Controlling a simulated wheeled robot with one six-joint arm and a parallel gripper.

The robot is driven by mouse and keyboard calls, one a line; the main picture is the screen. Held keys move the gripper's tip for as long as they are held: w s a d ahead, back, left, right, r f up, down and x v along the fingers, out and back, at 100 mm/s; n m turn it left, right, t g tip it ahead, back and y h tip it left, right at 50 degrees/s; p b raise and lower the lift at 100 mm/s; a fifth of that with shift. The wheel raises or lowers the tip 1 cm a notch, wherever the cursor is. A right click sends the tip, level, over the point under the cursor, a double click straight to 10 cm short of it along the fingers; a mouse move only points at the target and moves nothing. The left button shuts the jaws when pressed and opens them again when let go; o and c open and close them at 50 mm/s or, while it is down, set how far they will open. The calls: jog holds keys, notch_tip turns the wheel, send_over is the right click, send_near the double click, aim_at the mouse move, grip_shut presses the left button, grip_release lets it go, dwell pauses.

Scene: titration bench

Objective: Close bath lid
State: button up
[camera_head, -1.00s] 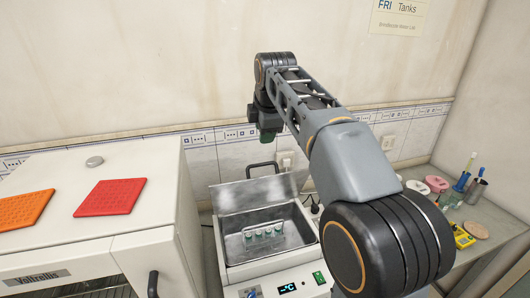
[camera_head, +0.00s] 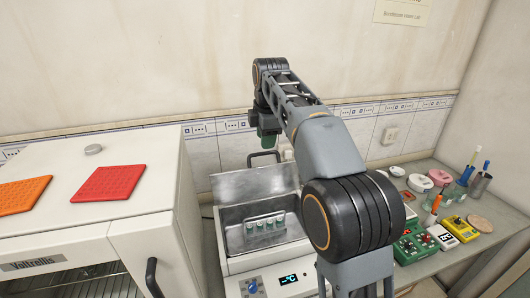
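The water bath (camera_head: 262,265) stands in the middle, a white box with a metal basin and a lit display. Its metal lid (camera_head: 250,183) is open and tilted up at the back, with a dark handle (camera_head: 263,157) at its top edge. A rack of several small vials (camera_head: 264,226) sits in the basin. My gripper (camera_head: 268,137) hangs at the end of my arm, pointing down, above and apart from the lid handle. Its fingers are small and dark here, so I cannot tell whether they are open.
A white oven (camera_head: 90,215) with an orange mat (camera_head: 22,195) and a red mat (camera_head: 108,183) on top stands at the left. The bench (camera_head: 450,222) at the right holds a green device (camera_head: 410,246), a yellow meter (camera_head: 460,229) and pens in a cup (camera_head: 479,184).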

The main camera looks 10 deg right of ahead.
aim_at(265, 153)
jog(key=shift+x, duration=2.25)
grip_shut()
